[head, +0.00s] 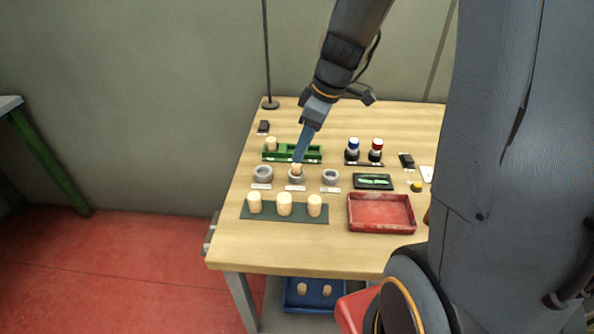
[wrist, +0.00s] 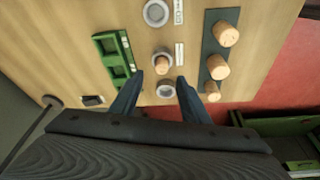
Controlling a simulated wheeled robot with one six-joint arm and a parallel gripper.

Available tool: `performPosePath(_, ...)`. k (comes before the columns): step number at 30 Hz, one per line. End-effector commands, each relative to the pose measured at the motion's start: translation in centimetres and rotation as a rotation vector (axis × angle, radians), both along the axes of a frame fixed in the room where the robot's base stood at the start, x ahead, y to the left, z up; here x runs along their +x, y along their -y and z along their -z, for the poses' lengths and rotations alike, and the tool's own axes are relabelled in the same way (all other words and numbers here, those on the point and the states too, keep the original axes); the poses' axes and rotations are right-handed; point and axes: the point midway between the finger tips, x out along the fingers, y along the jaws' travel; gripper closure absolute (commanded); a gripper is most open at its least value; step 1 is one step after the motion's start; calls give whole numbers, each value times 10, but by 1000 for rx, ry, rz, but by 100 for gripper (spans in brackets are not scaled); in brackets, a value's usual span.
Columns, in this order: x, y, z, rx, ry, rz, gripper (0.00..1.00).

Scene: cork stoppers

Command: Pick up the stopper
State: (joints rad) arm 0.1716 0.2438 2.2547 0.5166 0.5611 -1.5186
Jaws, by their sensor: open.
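A pale cork stopper (head: 297,168) sits upright in the middle one of three grey rings, and it also shows in the wrist view (wrist: 162,64). Three more stoppers (head: 285,204) stand in a row on a dark green mat (head: 272,219). Another stopper (head: 271,144) stands at the left end of a green tray (head: 311,154). My gripper (wrist: 159,78) is open and empty. In the head view its fingertips are just above and behind the stopper in the middle ring. In the wrist view that stopper lies just beyond the gap between the fingertips.
The left ring (head: 263,174) and right ring (head: 331,177) look empty. A red tray (head: 381,213) lies at the right. Two bottles with blue and red caps (head: 353,150) stand behind it. A blue bin (head: 313,294) with stoppers is below the table. The table's front strip is clear.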

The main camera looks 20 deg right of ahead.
Motion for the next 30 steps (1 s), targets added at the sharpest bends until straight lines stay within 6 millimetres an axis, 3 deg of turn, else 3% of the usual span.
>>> performPosePath(15,4,-11,50,-1,-2,2,58)
performPosePath(25,5,-11,55,-1,-1,1,58)
performPosePath(30,5,-11,55,-1,-1,1,85)
